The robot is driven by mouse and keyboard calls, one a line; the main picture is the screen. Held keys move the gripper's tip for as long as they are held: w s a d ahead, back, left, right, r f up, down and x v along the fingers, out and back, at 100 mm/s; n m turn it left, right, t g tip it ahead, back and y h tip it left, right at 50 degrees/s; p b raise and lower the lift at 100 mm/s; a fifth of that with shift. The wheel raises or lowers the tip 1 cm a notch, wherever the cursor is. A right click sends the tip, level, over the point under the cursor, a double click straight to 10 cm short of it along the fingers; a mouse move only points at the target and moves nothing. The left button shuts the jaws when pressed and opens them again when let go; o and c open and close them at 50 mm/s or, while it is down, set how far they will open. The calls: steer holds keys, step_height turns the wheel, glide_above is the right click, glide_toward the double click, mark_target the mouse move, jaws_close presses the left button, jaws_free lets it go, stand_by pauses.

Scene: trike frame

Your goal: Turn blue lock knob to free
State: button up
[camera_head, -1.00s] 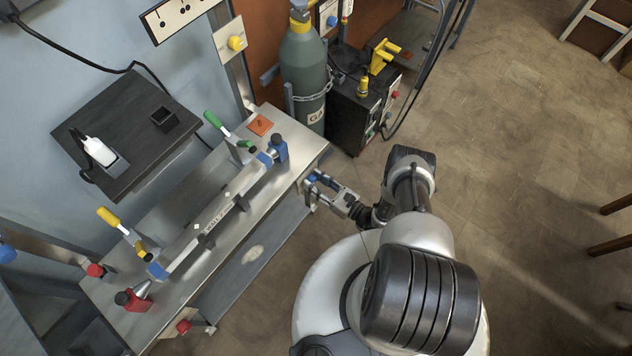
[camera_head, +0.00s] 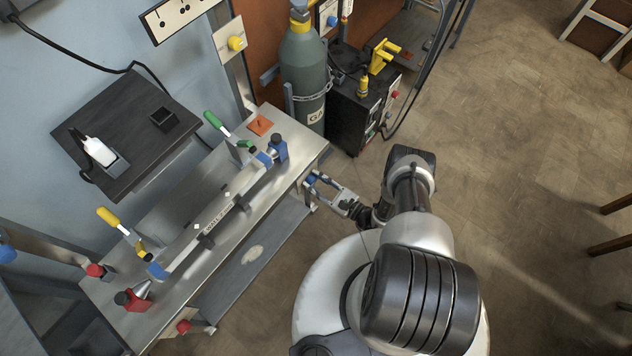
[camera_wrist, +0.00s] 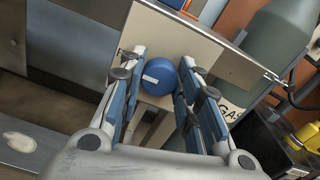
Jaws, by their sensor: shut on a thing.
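The blue lock knob (camera_wrist: 160,76) is round with a white mark on its face, on the front edge of the metal bench. In the wrist view it sits between the two finger ends of my gripper (camera_wrist: 158,72), which is shut on it. The white mark is tilted slightly in that view. In the head view the knob (camera_head: 311,181) is small at the bench's right front edge, with my gripper (camera_head: 314,183) reaching it from the right. The finger contact is partly hidden.
The steel bench (camera_head: 262,215) carries a long bar (camera_head: 212,222) in clamps with green (camera_head: 216,122) and yellow (camera_head: 109,218) handles. A red knob (camera_head: 183,327) is on the bench's left front. A gas cylinder (camera_head: 303,70) and black machine (camera_head: 352,112) stand behind.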

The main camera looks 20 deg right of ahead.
steer(key=o, duration=1.1)
steer(key=shift+c, duration=0.2)
steer(key=v, duration=1.2)
steer(key=shift+r, duration=0.1)
